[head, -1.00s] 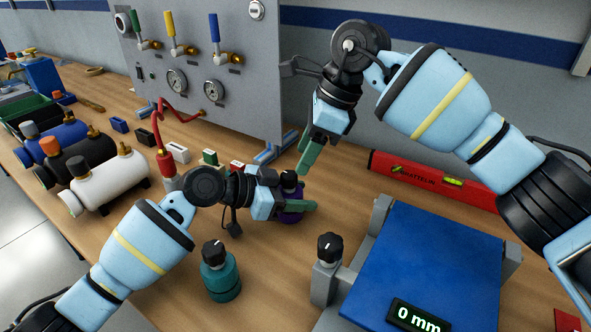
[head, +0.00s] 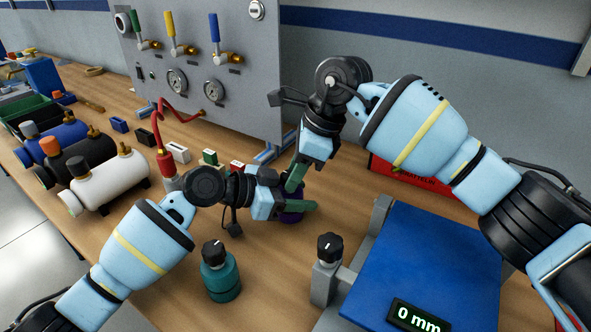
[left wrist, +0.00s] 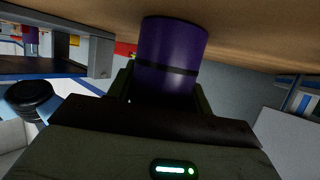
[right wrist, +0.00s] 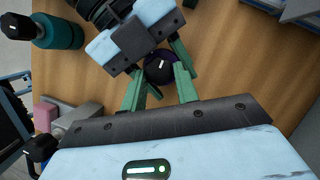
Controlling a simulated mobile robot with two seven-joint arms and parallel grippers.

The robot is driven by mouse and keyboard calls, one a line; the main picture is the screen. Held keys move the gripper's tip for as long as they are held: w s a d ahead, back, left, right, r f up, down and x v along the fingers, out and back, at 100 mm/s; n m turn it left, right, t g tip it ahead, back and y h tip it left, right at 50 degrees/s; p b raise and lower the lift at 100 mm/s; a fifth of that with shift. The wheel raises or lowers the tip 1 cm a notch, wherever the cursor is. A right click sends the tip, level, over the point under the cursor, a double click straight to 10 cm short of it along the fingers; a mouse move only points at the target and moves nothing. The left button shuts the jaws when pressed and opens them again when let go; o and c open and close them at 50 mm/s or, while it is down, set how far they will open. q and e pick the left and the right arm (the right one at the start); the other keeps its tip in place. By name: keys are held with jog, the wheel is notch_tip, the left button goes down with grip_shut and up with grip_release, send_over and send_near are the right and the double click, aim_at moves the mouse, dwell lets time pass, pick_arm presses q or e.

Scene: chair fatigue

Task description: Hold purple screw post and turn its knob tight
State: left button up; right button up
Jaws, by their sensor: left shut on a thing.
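The purple screw post (head: 291,217) stands on the table, mostly hidden behind my grippers in the head view. Its purple body (left wrist: 172,52) fills the upper middle of the left wrist view. My left gripper (head: 290,206) is shut on this body, with its fingers at the sides. The black knob (right wrist: 158,68) with a white mark shows in the right wrist view. My right gripper (right wrist: 159,78) is open, pointing down, its green fingertips on either side of the knob, with gaps visible. In the head view the right gripper (head: 296,178) hides the knob.
A teal screw post (head: 222,277) stands at the front left. A blue-topped device (head: 430,265) with a "0 mm" display and a knobbed post (head: 327,270) is to the right. A gauge panel (head: 205,75) stands behind. A red level (head: 410,177) lies behind my right arm.

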jog(key=shift+c, duration=1.1)
jog(key=shift+s+m+t, duration=0.15)
jog(key=shift+m+t, duration=0.45)
jog(key=shift+m, duration=1)
jog(key=o, duration=1)
jog(key=shift+a, duration=0.1)
jog(key=shift+s, duration=0.1)
jog(key=n+g, duration=0.1)
jog(key=n, duration=0.2)
jog(key=v, duration=1.2)
jog(key=shift+w, duration=0.4)
